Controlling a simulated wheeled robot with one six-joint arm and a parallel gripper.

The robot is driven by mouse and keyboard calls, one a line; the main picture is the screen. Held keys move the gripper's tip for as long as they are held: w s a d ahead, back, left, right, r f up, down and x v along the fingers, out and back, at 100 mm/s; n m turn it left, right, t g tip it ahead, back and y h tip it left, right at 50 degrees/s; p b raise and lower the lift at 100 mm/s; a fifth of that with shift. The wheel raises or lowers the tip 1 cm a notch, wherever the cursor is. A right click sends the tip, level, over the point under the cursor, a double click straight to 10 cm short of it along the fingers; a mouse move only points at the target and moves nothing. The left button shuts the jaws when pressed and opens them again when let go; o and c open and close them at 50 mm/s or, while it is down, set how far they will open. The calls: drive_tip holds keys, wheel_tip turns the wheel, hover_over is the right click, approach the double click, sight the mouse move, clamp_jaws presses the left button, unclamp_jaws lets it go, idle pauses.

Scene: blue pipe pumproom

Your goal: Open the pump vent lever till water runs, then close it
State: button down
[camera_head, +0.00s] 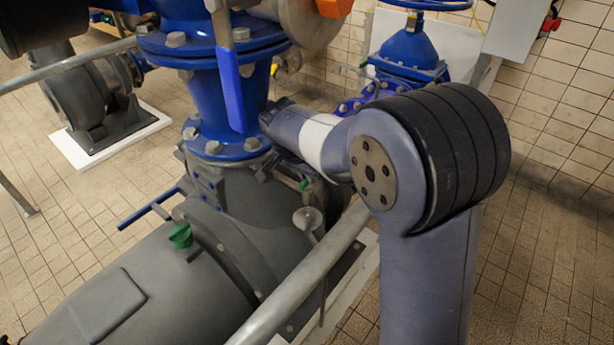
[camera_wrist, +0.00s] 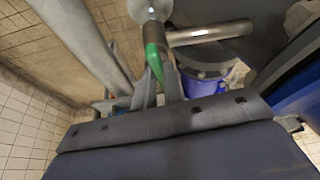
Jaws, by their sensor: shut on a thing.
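In the wrist view my gripper (camera_wrist: 157,88) is shut on a green lever handle (camera_wrist: 154,50), which runs up from between its fingers. The handle's upper end lies close to a pale round fitting (camera_wrist: 150,8) and a short metal pipe (camera_wrist: 210,33). In the head view a small green piece (camera_head: 304,184) shows at the grey pump (camera_head: 245,225), below my forearm. Most of my gripper is hidden there. I see no running water in either view.
A second green handle (camera_head: 180,236) sits on top of the pump. A metal funnel (camera_head: 307,218) stands beside a grey rail (camera_head: 310,270). A blue flanged pipe (camera_head: 215,105) with a long blue lever (camera_head: 230,88) rises close to my arm. Tiled floor (camera_head: 555,270) is clear at right.

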drive_tip(key=shift+m+h, duration=0.3)
drive_tip(key=shift+m, duration=0.5)
drive_tip(key=c, duration=1.5)
unclamp_jaws()
drive_tip(key=v, duration=0.7)
drive_tip(key=shift+a+r+p, duration=0.15)
drive_tip(key=shift+r+p, duration=0.1)
drive_tip(key=shift+p, duration=0.05)
drive_tip(key=shift+w, duration=0.1)
